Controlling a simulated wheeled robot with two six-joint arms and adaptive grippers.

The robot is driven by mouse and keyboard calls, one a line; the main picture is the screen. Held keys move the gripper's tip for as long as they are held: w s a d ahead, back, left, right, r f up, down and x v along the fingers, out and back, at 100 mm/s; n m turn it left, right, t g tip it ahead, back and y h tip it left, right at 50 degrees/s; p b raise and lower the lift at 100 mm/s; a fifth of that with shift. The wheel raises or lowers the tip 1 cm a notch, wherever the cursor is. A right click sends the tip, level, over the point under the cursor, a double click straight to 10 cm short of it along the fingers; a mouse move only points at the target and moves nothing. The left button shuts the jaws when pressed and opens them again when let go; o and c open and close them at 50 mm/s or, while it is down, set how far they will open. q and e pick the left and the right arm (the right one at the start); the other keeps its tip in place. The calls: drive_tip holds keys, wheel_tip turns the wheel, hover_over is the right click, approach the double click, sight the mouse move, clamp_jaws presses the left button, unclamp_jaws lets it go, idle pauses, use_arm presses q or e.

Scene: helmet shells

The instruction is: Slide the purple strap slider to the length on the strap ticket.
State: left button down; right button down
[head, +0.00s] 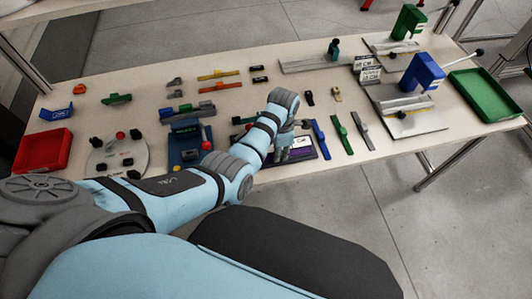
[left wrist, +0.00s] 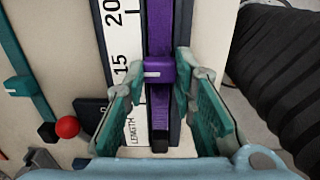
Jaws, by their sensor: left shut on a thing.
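The purple strap slider (left wrist: 160,70) sits on the purple strap (left wrist: 159,30), with its white mark close to the 15 on the white length scale (left wrist: 122,45). My left gripper (left wrist: 163,78) is shut on the slider, one teal finger on each side. In the head view my left gripper (head: 283,140) is low over the purple strap board (head: 303,150) and hides much of it. White cards with dark print (head: 368,72) stand at the back right; their print is too small to read. My right gripper is out of view.
Blue (head: 321,139) and green (head: 342,133) straps lie just right of the board. A teal slider (left wrist: 18,85) and a red ball (left wrist: 67,127) are to its left. A red tray (head: 43,151) and a green tray (head: 485,95) stand at the table's ends.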

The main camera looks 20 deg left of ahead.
use_arm(q)
drive_tip(key=shift+d, duration=0.1)
drive_tip(key=c, duration=1.3)
unclamp_jaws()
wheel_tip(320, 180, up, 12)
drive_tip(key=shift+r, duration=0.1)
